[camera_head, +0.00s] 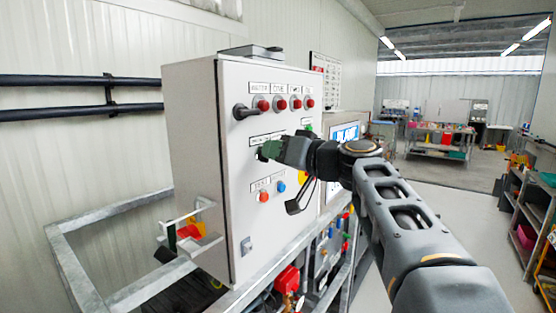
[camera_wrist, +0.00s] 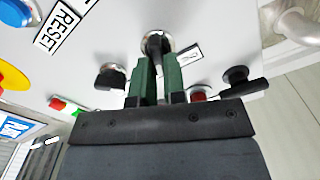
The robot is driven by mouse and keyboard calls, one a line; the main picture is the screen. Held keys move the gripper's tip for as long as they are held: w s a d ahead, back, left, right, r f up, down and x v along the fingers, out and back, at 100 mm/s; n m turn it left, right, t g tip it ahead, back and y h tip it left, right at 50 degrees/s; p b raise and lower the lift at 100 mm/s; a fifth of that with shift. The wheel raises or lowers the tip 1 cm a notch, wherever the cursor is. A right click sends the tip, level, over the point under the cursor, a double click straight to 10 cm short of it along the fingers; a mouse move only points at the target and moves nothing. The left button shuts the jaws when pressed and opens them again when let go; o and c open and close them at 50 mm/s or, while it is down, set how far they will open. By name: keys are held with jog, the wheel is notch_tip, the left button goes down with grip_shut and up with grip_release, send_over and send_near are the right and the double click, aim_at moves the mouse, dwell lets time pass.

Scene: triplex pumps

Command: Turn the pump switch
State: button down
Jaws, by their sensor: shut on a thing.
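The grey control cabinet (camera_head: 243,215) stands on a metal frame. My gripper (camera_head: 270,149) reaches its front panel from the right, around mid-height. In the wrist view, the green fingers of my gripper (camera_wrist: 158,62) are closed around a black switch knob (camera_wrist: 156,42) with a light metal ring at its base. The fingers hide part of this pump switch, so its exact setting cannot be read. In the head view, the gripper hides the knob.
A black handle (camera_head: 245,112) juts from the panel's upper left, by a row of red lamps (camera_head: 281,104). A blue button (camera_head: 281,187), an orange-red button (camera_head: 263,196) and a yellow button (camera_head: 302,176) sit below. Another black knob (camera_wrist: 110,76) is close to the fingers.

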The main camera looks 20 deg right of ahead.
jog(key=shift+w+d+m+b, duration=0.1)
jog(key=shift+m+b, duration=0.5)
jog(key=shift+m, duration=1.2)
jog(key=c, duration=1.2)
grip_release()
jog(key=shift+f, duration=0.1)
jog(key=shift+w, duration=0.1)
jog(key=b+v, duration=0.2)
jog(key=v, duration=1.1)
jog(key=shift+s+d, duration=0.25)
jog(key=shift+s, duration=0.1)
jog(key=shift+m, duration=0.3)
